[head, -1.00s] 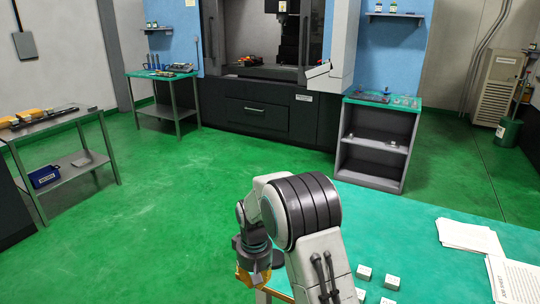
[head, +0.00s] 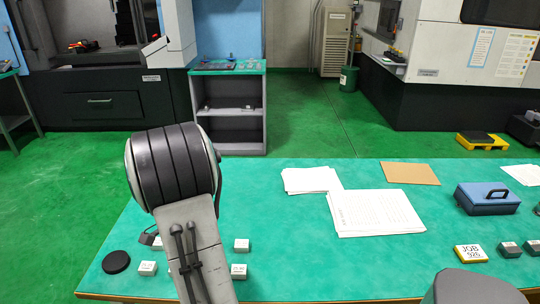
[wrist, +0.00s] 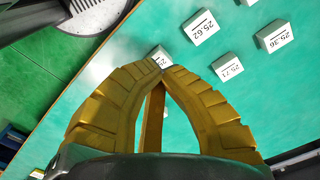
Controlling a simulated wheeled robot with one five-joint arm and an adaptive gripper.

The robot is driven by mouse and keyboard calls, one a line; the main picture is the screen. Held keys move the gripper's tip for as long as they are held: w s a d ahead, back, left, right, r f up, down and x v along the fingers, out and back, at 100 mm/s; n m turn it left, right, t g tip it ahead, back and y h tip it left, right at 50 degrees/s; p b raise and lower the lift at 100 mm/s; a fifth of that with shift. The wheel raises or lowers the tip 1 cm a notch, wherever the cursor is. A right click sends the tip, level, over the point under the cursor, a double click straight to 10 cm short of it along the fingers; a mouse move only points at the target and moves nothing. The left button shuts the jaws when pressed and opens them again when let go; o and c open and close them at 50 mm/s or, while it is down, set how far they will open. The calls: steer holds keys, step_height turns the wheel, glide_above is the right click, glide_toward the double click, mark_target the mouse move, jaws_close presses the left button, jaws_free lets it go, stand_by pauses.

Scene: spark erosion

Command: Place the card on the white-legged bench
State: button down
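A yellow-edged white card reading JOB (head: 470,254) lies on the right part of the green-topped bench (head: 290,240) in front of me. It is the likeliest match for the card; the number on it is small. White legs do not show on any bench in view, so I cannot tell which is the white-legged one. My gripper (wrist: 165,76) shows in the wrist view, its yellow fingers meeting at the tips with nothing seen gripped. A small white block (wrist: 159,56) lies just beyond the tips, partly hidden. In the head view my arm hides the gripper.
Small numbered white blocks (wrist: 201,27) lie near my gripper. A black disc (head: 116,262), white papers (head: 375,212), a brown sheet (head: 410,173) and a blue box (head: 487,198) lie on the bench. A grey shelf unit (head: 229,122) stands beyond, across green floor.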

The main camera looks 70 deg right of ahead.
steer(key=s+d+m+b, duration=0.3)
steer(key=s+m, duration=1.8)
steer(key=s, duration=0.6)
steer(key=shift+d+m, duration=0.15)
steer(key=shift+m, duration=0.15)
steer(key=shift+r, duration=0.1)
